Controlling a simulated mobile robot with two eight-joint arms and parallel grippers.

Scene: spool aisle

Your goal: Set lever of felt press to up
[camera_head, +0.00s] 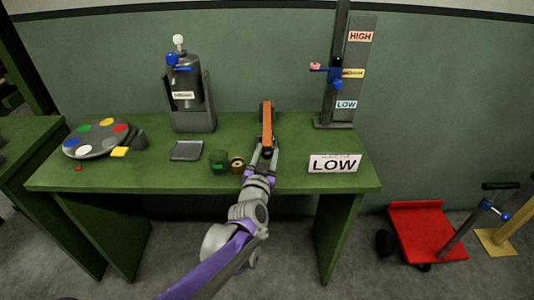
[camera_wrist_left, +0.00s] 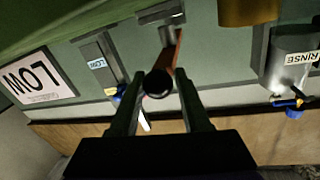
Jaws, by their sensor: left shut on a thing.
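An orange lever (camera_head: 267,122) with a dark end stands toward the back of the green table. I take it for the felt press's lever; its exact tilt is hard to tell. My left gripper (camera_head: 264,157) is at the lever's near end, shut on it. In the left wrist view the lever's round dark knob (camera_wrist_left: 158,83) sits between the two fingers of my left gripper (camera_wrist_left: 160,77), with the orange bar (camera_wrist_left: 174,58) running behind it to a grey mount (camera_wrist_left: 161,14). My right gripper is not in view.
Left of my gripper are a green round container (camera_head: 219,161), a brass one (camera_head: 237,164) and a grey tray (camera_head: 187,151). A rinse dispenser (camera_head: 186,95) stands behind. A LOW sign (camera_head: 335,164) and a HIGH/LOW post (camera_head: 352,75) stand right. A red cart (camera_head: 426,231) is on the floor.

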